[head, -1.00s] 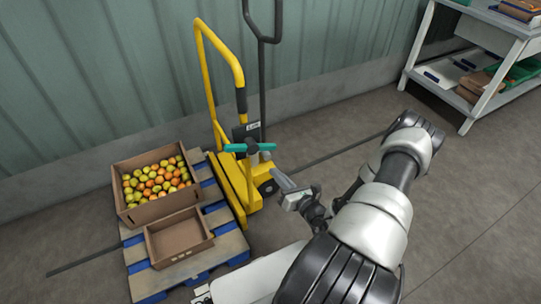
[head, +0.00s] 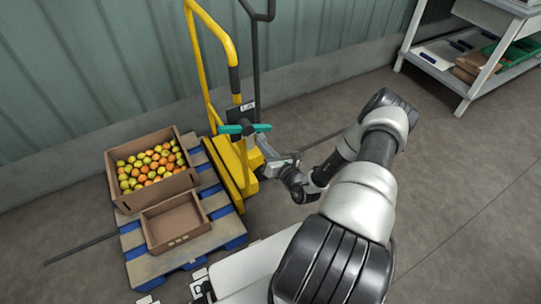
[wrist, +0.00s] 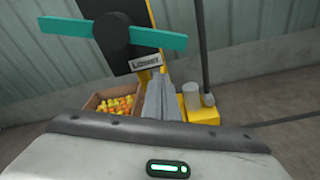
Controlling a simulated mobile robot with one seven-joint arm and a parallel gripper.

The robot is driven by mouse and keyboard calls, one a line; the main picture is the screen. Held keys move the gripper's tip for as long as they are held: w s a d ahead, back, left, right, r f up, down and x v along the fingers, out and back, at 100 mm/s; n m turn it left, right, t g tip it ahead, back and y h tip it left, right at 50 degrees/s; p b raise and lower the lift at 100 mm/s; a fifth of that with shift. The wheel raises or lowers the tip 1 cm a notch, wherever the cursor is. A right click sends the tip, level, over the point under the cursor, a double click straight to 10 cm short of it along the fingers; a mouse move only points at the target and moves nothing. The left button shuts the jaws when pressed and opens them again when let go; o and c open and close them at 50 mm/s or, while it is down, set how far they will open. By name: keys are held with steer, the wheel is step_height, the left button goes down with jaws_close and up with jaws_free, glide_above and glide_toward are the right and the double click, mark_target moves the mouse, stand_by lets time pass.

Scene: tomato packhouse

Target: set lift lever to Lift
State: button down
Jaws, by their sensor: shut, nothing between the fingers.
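The lift lever is a teal crossbar (head: 260,127) on a dark round hub, mounted on the yellow pallet lifter (head: 231,165). The bar lies nearly level in the head view. In the wrist view, the lever (wrist: 163,38) tilts slightly down to the right. A label reading "Lower" (wrist: 147,62) sits below the hub there; a label above the bar in the head view (head: 248,105) appears to read "Lift". My gripper (head: 261,143) is shut and empty, its tip just below the bar. Its grey fingers (wrist: 160,98) point toward the lever; whether they touch it is unclear.
A wooden and blue pallet (head: 216,205) bears a crate of tomatoes (head: 160,198) and an empty cardboard box (head: 179,240). A dark upright handle (head: 256,60) rises behind the lever. A shelf rack (head: 478,75) stands at the right. Floor on the right is clear.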

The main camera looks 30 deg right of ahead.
steer(key=shift+w+d+r, duration=0.2)
steer(key=shift+d+r, duration=0.05)
steer(key=shift+r, duration=0.3)
steer(key=shift+w+d+r, duration=0.15)
steer(key=shift+d+r, duration=0.05)
steer(key=shift+r, duration=0.4)
steer(key=shift+w+d+r, duration=0.2)
steer(key=shift+d+r, duration=0.05)
steer(key=shift+r, duration=0.3)
